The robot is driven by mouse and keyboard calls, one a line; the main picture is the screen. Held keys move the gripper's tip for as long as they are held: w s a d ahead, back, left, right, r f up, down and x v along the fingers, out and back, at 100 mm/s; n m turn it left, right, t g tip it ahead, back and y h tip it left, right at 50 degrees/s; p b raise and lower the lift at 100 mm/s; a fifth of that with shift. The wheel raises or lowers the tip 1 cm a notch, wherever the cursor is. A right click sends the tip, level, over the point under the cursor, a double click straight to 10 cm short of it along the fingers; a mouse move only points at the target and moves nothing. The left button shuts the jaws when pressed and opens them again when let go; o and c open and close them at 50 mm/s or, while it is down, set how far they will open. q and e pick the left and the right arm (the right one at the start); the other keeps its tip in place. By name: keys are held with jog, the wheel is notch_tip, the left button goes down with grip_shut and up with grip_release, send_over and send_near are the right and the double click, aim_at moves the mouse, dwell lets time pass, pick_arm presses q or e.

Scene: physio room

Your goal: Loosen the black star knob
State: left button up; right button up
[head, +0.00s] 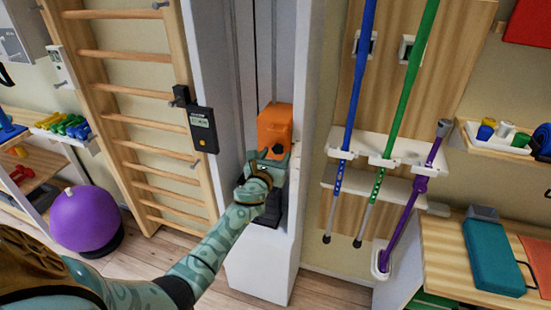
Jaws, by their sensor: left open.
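An orange block (275,126) sits on a white upright column, with a dark part (268,212) below it. My left gripper (270,158), teal and patterned, is at the lower edge of the orange block, with its jaws open toward it. The gripper and wrist cover the part just under the block. I cannot make out the black star knob clearly; it may be hidden behind the gripper. I cannot tell whether the fingers touch anything. My right gripper is not in view.
Wooden wall bars (150,125) with a dark meter (203,129) stand left of the column. A purple ball (86,219) lies at the left. Blue (357,95), green (403,105) and purple (415,190) poles hang in a white rack at the right.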

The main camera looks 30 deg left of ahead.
pick_arm(q)
jog(key=shift+w+a, duration=0.1)
jog(key=c, duration=1)
jog(key=shift+o, duration=0.2)
